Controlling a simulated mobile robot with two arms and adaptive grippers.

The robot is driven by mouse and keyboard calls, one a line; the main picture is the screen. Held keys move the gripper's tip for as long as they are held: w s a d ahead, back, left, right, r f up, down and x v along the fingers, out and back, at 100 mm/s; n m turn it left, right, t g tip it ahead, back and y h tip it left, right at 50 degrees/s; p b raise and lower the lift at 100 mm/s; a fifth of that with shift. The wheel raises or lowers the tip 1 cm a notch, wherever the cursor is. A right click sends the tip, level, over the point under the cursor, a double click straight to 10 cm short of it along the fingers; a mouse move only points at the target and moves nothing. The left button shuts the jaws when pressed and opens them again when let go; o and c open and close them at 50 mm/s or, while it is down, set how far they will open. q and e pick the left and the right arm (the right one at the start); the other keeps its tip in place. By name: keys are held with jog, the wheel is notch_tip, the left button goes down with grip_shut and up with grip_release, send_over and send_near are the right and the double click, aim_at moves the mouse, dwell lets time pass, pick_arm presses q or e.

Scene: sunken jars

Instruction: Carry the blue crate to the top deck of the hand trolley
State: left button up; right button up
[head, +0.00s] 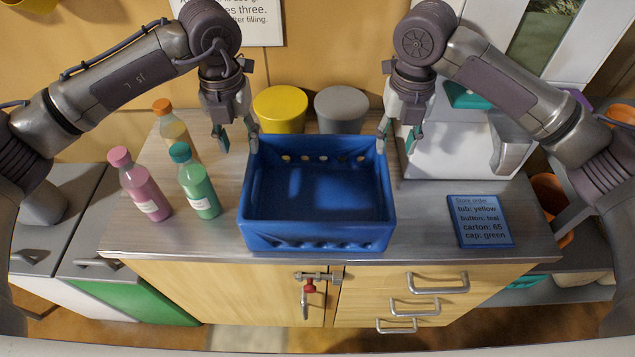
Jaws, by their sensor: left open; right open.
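The blue crate (318,237) stands upright on the grey counter top, and its inside looks empty. My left gripper (238,140) is open at the crate's back left corner; one finger overlaps the rim in view, the other is left of it. My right gripper (397,138) is open at the back right corner, with one finger at the rim and the other right of it. I cannot tell whether either gripper touches the crate. I cannot make out the hand trolley for sure; a grey shelved structure at the right edge is partly hidden by my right arm.
Left of the crate stand a pink bottle (139,185), a green bottle (196,182) and an orange bottle (174,128). Behind it are a yellow tub (280,108) and a grey tub (341,108). A blue order card (481,222) lies right, before a white machine (455,150).

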aim_at(251, 185)
pick_arm(q)
jog(key=shift+s+f, duration=0.2)
jog(key=shift+s, duration=0.15)
pick_arm(e)
jog(key=shift+s+f, duration=0.15)
jog(key=shift+s, duration=0.2)
pick_arm(q)
jog(key=f, duration=1.2)
jog(key=shift+w+f, duration=0.25)
pick_arm(e)
jog(key=f, duration=1.2)
jog(key=shift+w+f, duration=0.25)
jog(key=shift+w, duration=0.05)
pick_arm(q)
jog(key=shift+f, duration=0.45)
pick_arm(e)
jog(key=shift+s+f, duration=0.1)
jog(key=shift+f, duration=0.4)
pick_arm(q)
grip_shut()
pick_arm(e)
grip_shut()
jog(key=shift+r, duration=0.1)
